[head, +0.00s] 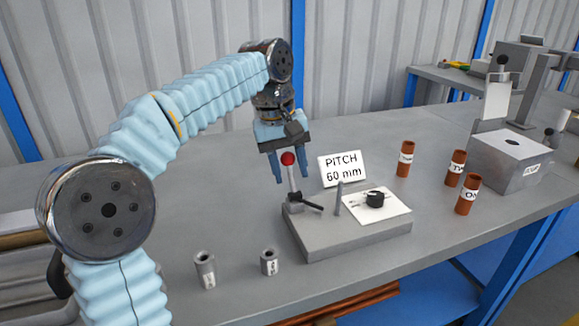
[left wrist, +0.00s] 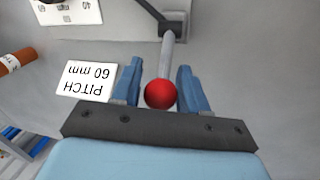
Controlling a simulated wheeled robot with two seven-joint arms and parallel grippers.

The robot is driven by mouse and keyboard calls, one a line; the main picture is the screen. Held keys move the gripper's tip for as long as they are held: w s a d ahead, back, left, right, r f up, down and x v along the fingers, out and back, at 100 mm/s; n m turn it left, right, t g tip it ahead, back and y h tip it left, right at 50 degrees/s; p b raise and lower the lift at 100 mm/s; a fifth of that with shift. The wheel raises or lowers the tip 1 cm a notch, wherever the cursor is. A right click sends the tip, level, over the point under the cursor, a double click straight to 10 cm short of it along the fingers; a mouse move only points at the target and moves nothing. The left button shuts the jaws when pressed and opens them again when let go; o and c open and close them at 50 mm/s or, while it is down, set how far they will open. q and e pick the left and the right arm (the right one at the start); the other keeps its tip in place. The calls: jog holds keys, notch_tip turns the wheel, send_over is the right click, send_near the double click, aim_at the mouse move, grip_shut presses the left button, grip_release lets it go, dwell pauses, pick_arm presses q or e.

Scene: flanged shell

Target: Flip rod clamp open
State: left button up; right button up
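The rod clamp (head: 294,203) stands at the left rear of a grey base block (head: 330,240). Its upright lever ends in a red ball knob (head: 287,158), and a dark handle (head: 311,204) points right at its foot. My left gripper (head: 290,179) is above the clamp, pointing down, with its blue fingers apart. In the left wrist view the red knob (left wrist: 160,93) sits between the two open fingers, with a gap on both sides. The lever runs from it toward the dark clamp part (left wrist: 166,27). My right gripper is in neither view.
A "PITCH 60 mm" card (head: 343,169) stands behind the base. A white plate with a black knob (head: 376,199) lies on the base. Brown tubes (head: 405,159) and a grey box (head: 510,160) stand to the right. Two metal sleeves (head: 205,270) stand at front left.

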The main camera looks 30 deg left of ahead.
pick_arm(q)
grip_shut()
